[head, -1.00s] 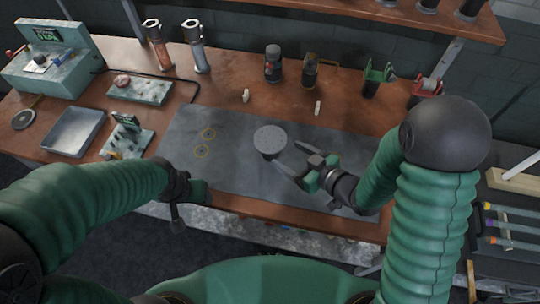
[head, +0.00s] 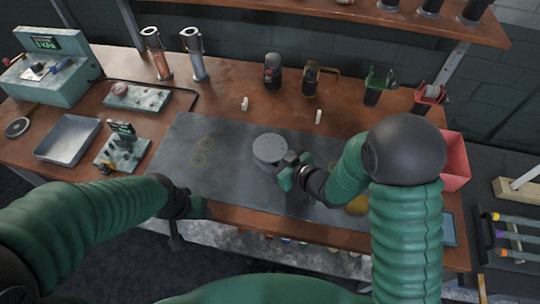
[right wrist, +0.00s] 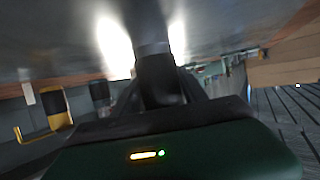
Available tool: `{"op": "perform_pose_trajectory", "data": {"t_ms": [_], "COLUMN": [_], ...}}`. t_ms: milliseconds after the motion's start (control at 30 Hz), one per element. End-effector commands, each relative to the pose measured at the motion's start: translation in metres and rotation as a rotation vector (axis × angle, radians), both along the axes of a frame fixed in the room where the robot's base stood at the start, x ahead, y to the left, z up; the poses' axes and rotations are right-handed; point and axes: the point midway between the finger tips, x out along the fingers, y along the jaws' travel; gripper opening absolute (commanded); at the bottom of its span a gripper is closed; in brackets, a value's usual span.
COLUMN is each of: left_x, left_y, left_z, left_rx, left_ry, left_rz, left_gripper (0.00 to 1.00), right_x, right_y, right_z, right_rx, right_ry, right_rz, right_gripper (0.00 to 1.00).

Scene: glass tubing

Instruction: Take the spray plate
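The likely spray plate is a round, pale grey disc with small dots (head: 269,148) on a dark base, standing on the grey mat (head: 225,170) in the head view. My right gripper (head: 281,165) is against its lower right side, and its fingertips are hidden there. In the blurred right wrist view, a dark upright shape (right wrist: 155,55) stands between dark finger parts; I cannot tell whether they close on it. My left gripper (head: 182,212) hangs at the table's front edge, away from the disc, and its finger opening is unclear.
Two small white pieces (head: 245,103) (head: 318,116) stand behind the mat. Dark bottles (head: 272,72) and red and green holders stand further back. A red bin (head: 455,160) is at the right. The mat's left part, with two yellow rings (head: 203,151), is clear.

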Motion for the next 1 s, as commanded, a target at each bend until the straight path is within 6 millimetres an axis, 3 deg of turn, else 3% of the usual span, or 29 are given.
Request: {"op": "perform_pose_trajectory", "data": {"t_ms": [67,367,733,1000], "left_x": [0.000,0.000,0.000,0.000], "left_y": [0.000,0.000,0.000,0.000], "left_z": [0.000,0.000,0.000,0.005], "left_rx": [0.000,0.000,0.000,0.000], "left_ry": [0.000,0.000,0.000,0.000], "left_rz": [0.000,0.000,0.000,0.000], "left_gripper": [0.62,0.62,0.62,0.62], "right_x": [0.000,0.000,0.001,0.001], "right_y": [0.000,0.000,0.000,0.000], "right_z": [0.000,0.000,0.003,0.036], "right_rx": [0.000,-0.001,0.000,0.001], "right_ry": [0.000,0.000,-0.002,-0.006], "right_rz": [0.000,-0.001,-0.001,-0.001], "right_gripper": [0.39,0.00,0.00,0.00]}}
